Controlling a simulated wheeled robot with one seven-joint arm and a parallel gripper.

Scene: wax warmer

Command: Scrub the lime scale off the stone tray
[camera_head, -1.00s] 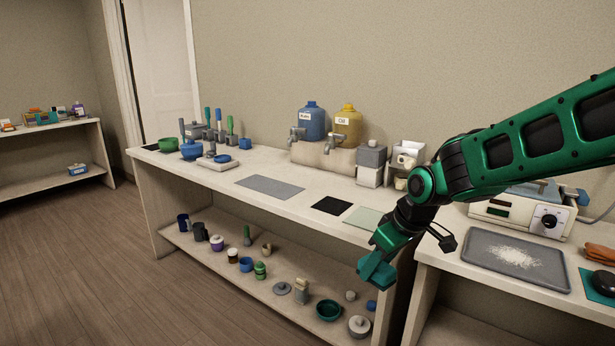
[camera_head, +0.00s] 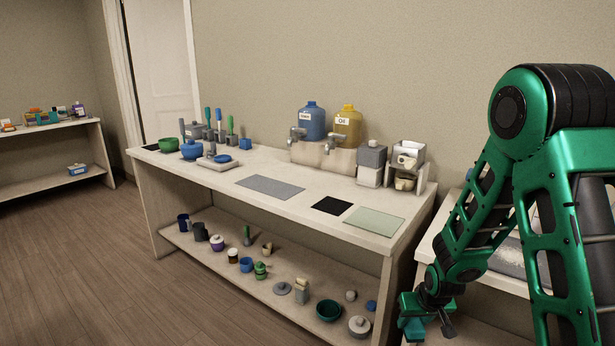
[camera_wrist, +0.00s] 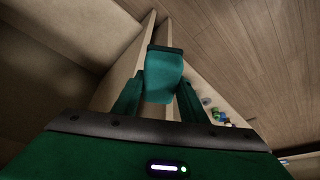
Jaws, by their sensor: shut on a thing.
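My gripper (camera_wrist: 158,100) is shut on a teal block (camera_wrist: 165,70) with a darker edge at its far end; the fingers press on its two sides. In the head view my gripper (camera_head: 420,312) hangs low at the bottom right, in front of the right-hand bench. The grey stone tray (camera_head: 506,262) lies on that bench, and my arm covers most of it. The white lime scale on it is largely hidden. My gripper is apart from the tray, below and to the left of it.
The long bench (camera_head: 222,185) in the middle holds a grey mat (camera_head: 270,187), a black mat (camera_head: 331,206), a pale green mat (camera_head: 375,221) and two jugs (camera_head: 311,122). Its lower shelf (camera_head: 205,258) carries several pots and jars. The wooden floor to the left is clear.

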